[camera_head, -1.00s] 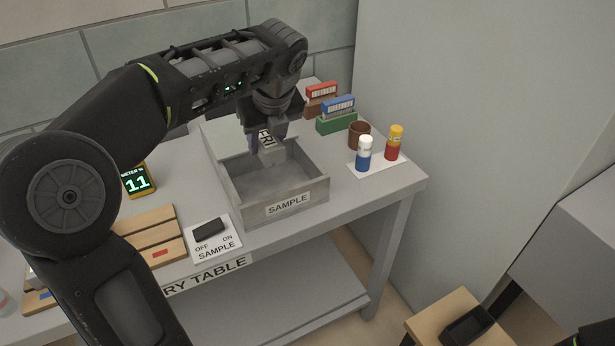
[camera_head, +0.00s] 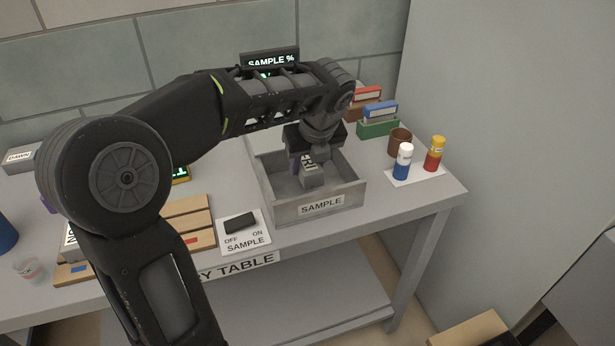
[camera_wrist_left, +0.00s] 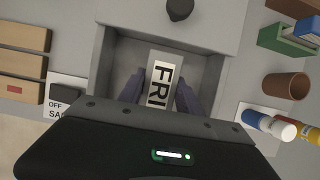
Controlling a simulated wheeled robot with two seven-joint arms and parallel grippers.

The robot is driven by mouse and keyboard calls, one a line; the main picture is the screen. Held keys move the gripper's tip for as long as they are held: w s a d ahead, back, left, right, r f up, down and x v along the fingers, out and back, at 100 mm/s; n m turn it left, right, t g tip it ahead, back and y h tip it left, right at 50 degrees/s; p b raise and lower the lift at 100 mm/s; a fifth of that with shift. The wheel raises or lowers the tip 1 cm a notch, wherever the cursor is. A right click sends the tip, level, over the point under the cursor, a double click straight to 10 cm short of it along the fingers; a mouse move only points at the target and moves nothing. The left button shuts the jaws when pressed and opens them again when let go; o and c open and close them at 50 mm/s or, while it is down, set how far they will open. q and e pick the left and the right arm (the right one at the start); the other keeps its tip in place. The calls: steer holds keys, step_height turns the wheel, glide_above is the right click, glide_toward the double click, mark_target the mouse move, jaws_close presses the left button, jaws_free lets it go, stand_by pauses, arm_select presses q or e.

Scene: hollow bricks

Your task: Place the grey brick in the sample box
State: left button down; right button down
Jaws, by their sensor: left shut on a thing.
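The grey sample box (camera_head: 355,193), labelled SAMPLE on its front, stands open on the table. My left gripper (camera_head: 308,174) is shut on the grey brick (camera_head: 313,180) and holds it inside the box walls, near the front. The box floor shows around the brick. I cannot tell whether the brick touches the floor. My right gripper is not in view.
A SAMPLE switch card (camera_head: 245,238) and wooden slats (camera_head: 187,207) lie left of the box. A brown cup (camera_head: 399,142), a blue-white bottle (camera_head: 403,162) and a red-yellow bottle (camera_head: 434,154) stand to the right. Coloured binders (camera_head: 378,118) stand behind.

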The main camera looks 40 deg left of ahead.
arm_select(q)
steer(key=shift+r, duration=0.1)
steer(key=shift+f+b, duration=0.3)
steer(key=shift+f, duration=1.6)
steer(key=shift+f, duration=0.15)
steer(key=c, duration=0.8)
jaws_free()
steer(key=shift+c, duration=0.2)
steer(key=shift+s+d+r, duration=0.1)
steer(key=shift+d+r, duration=0.05)
steer(key=shift+r, duration=0.5)
steer(key=p+v, duration=0.1)
steer(key=v, duration=1)
steer(key=shift+p, duration=0.3)
